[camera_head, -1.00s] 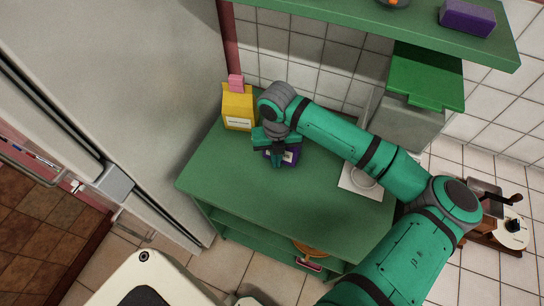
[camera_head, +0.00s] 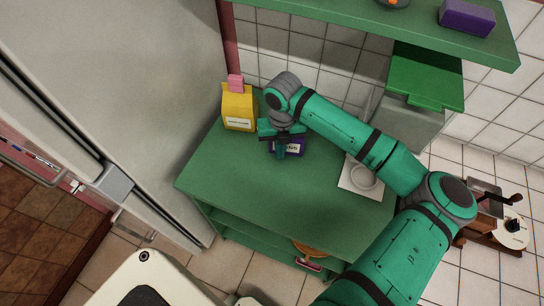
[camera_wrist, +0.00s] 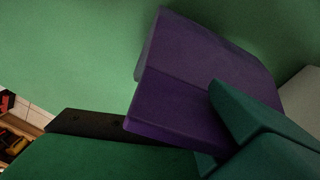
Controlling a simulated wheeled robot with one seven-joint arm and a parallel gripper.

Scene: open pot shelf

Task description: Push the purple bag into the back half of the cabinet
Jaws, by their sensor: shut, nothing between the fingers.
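The purple bag (camera_head: 298,148), with a pale label on its front, is on the green top of the shelf unit (camera_head: 262,195), in its back part near the tiled wall. My gripper (camera_head: 282,154) is shut with nothing in it. It points down at the front left of the bag and covers part of it. In the wrist view the bag (camera_wrist: 195,85) fills the middle as a tilted purple block, and a green finger (camera_wrist: 250,120) overlaps its right lower edge. I cannot tell whether the finger touches it.
A yellow bag (camera_head: 238,108) with a pink top stands left of my gripper at the back. A higher green shelf (camera_head: 370,18) overhangs the back. The front of the top is clear.

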